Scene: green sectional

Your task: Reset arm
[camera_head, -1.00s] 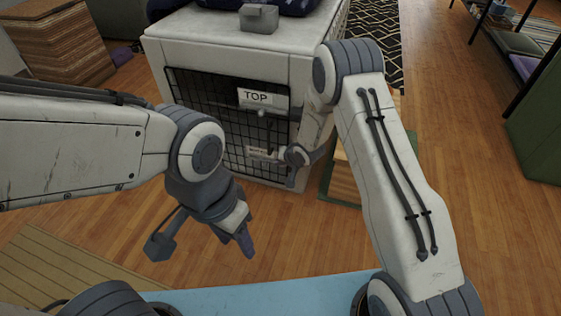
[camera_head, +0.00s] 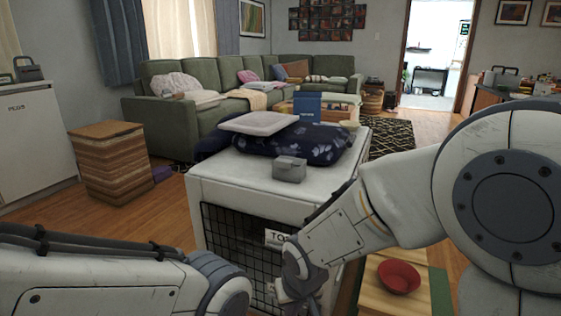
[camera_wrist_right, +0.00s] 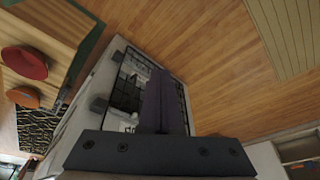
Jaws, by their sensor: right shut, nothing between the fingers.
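My right arm comes in from the right in the head view and reaches down to the front of a white crate (camera_head: 215,215) with a black wire door and a "TO..." label, partly covered by the arm. In the right wrist view, my right gripper (camera_wrist_right: 157,85) shows as dark fingers closed together with nothing between them. The wire door (camera_wrist_right: 125,85) lies behind the fingers; I cannot tell if they touch it. My left arm shows at the lower left of the head view; its gripper is below the picture edge.
A grey box (camera_head: 289,169) and a dark blue patterned cushion (camera_head: 262,142) lie on the crate. A red bowl (camera_head: 399,277) stands on a low wooden surface (camera_head: 385,305) to the right. A striped wooden box (camera_head: 110,165) and green sofa (camera_head: 180,120) stand further back.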

